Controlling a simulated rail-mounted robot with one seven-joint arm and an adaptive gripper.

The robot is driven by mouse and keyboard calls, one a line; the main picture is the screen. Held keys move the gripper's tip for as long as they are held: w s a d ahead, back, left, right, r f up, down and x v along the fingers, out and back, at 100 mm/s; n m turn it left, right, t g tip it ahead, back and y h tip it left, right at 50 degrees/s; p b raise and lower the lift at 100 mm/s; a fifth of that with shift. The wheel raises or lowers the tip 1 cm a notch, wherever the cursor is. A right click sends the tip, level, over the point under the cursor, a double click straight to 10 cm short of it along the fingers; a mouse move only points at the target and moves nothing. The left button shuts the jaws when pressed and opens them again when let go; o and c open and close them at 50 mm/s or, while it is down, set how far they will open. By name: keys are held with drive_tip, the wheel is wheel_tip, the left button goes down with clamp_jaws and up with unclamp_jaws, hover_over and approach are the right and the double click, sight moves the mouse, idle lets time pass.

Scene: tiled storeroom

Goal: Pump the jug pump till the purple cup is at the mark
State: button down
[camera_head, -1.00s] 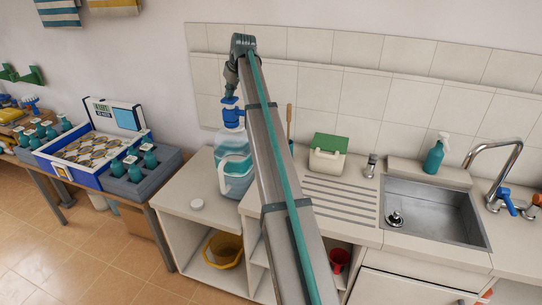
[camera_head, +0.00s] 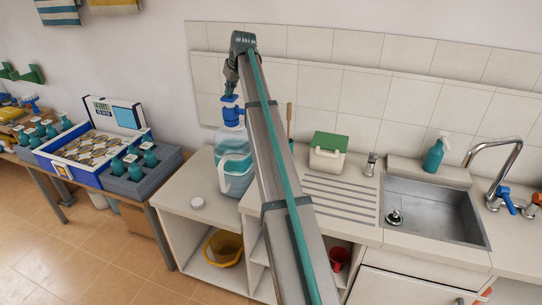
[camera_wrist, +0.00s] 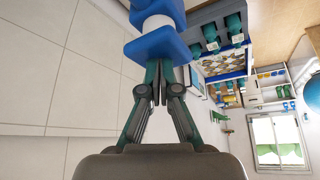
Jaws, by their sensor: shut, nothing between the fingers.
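A clear jug (camera_head: 234,165) with bluish liquid and a pale handle stands on the counter at the left. Its blue pump (camera_head: 232,112) is on top. My gripper (camera_head: 230,91) is directly above the pump, pointing down. In the wrist view, my gripper (camera_wrist: 160,72) has its fingers together, with nothing between them. The fingertips meet or nearly meet the blue pump head (camera_wrist: 163,45); exact contact is unclear. A white stem shows beyond the head, then another blue part. My arm hides the counter just right of the jug. I see no purple cup or mark.
A green-lidded box (camera_head: 328,153) and a sink (camera_head: 435,213) are to the right. A table with a blue crate (camera_head: 62,168) and teal bottles is at the left. A tiled wall is behind.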

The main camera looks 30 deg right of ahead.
drive_tip(key=shift+f, duration=0.65)
idle(0.4)
idle(0.4)
drive_tip(key=shift+r, duration=0.9)
drive_tip(key=shift+r+p, duration=0.1)
drive_tip(key=shift+p, duration=0.2)
drive_tip(key=shift+r+p, duration=1.25)
drive_tip(key=shift+r, duration=1.65)
drive_tip(key=shift+f, duration=0.1)
